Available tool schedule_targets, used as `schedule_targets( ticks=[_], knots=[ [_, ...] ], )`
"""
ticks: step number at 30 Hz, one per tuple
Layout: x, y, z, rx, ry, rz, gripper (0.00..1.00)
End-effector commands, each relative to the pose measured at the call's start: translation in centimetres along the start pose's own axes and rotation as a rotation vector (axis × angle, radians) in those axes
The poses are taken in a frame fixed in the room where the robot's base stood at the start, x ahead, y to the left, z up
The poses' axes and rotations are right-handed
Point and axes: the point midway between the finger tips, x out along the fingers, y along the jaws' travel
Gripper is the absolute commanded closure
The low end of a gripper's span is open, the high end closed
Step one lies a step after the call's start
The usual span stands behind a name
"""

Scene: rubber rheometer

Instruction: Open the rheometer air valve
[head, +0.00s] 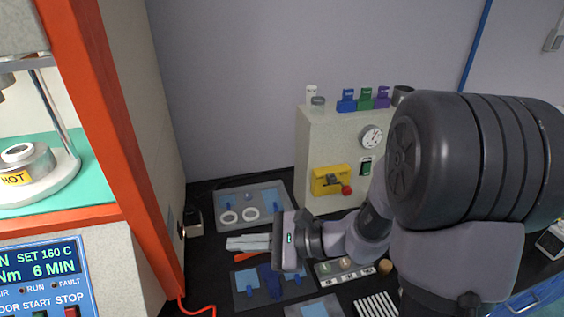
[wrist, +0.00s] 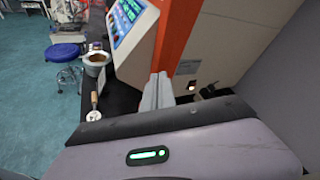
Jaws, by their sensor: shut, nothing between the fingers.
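The rheometer (head: 110,150) is the orange-framed machine at the left of the head view, with a lit display. On its right side wall is a small brass-coloured fitting (head: 182,231), which may be the air valve; its handle position is too small to tell. In the wrist view a small bright fitting (wrist: 192,85) shows on that wall, right of the fingers. My gripper (head: 230,243) is shut and empty, pointing left toward that wall and apart from the fitting. In the wrist view its pale fingers (wrist: 160,76) are together.
A small dark box (head: 193,223) stands beside the rheometer's wall. A tray (head: 284,190) with white rings lies behind my gripper. A cream cabinet (head: 318,140) with a gauge (head: 370,137) and yellow unit (head: 328,180) stands behind. Blue-marked mats (head: 240,298) lie in front.

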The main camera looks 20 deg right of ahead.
Motion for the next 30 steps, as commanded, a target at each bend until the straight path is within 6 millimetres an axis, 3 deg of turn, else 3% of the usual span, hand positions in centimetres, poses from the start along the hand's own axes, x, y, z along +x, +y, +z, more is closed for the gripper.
schedule_targets(
  ticks=[2, 3, 5, 6, 9, 12, 15, 18, 30],
  knots=[
    [-1.6, -4.5, -3.7, 0.186, -0.029, -0.215, 1.0],
    [-3.0, -6.7, -6.7, 0.282, -0.031, -0.352, 1.0],
    [-6.0, -9.0, -12.1, 0.416, -0.012, -0.57, 1.0],
    [-8.2, -9.6, -16.0, 0.495, 0.017, -0.709, 1.0],
    [-14.0, -8.3, -24.5, 0.644, 0.122, -1.009, 1.0],
    [-18.0, -5.3, -29.9, 0.728, 0.226, -1.198, 1.0],
    [-19.9, -3.4, -32.3, 0.761, 0.285, -1.283, 1.0],
    [-20.1, -3.4, -33.3, 0.766, 0.299, -1.303, 1.0],
    [-17.6, -9.6, -38.1, 0.763, 0.294, -1.298, 1.0]
  ],
)
